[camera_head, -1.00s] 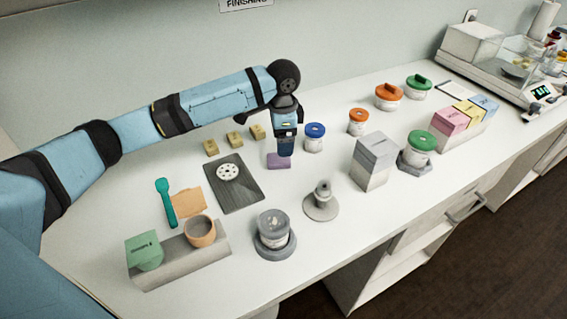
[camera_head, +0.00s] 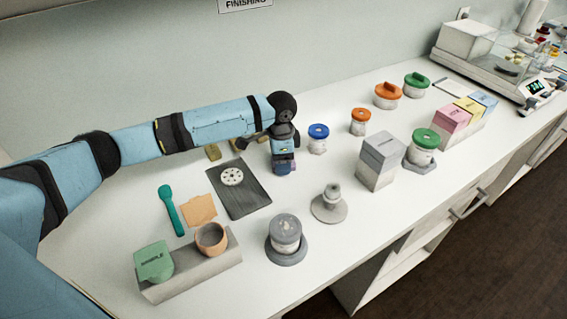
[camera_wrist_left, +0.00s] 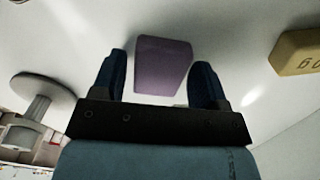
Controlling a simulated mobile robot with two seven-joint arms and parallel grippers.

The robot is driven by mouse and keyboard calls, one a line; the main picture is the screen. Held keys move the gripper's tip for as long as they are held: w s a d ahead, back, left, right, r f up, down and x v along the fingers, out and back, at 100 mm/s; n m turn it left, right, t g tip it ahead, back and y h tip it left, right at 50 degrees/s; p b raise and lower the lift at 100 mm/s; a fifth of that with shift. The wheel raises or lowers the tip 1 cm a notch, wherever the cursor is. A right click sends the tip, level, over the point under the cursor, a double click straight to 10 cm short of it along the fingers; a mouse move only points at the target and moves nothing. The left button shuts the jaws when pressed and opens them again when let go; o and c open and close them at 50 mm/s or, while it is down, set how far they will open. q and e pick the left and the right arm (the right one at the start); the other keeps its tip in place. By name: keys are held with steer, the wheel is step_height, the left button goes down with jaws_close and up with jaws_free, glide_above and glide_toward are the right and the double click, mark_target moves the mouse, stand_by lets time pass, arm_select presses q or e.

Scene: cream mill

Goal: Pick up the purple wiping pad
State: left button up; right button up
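The purple wiping pad (camera_wrist_left: 163,64) shows in the left wrist view, between the two dark fingers of my left gripper (camera_wrist_left: 157,82). The fingers are apart, with a gap on either side of the pad, so it is not gripped. In the head view my left gripper (camera_head: 284,168) points down at the white counter and hides nearly all of the pad. How far the fingertips are above the counter is unclear. My right gripper is not in view.
A dark tray (camera_head: 256,203) with a white perforated disc (camera_head: 232,176) lies left of the gripper. A blue-lidded jar (camera_head: 318,139) stands close on its right. A yellow block (camera_wrist_left: 299,53) shows in the wrist view.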

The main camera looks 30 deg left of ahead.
arm_select(q)
steer(key=c, duration=0.7)
steer(key=shift+r, duration=0.15)
step_height(320, 180, up, 20)
steer(key=shift+f+p, duration=0.1)
steer(key=shift+p, duration=0.45)
steer(key=o, duration=0.5)
steer(key=shift+c, duration=0.2)
steer(key=c, duration=0.3)
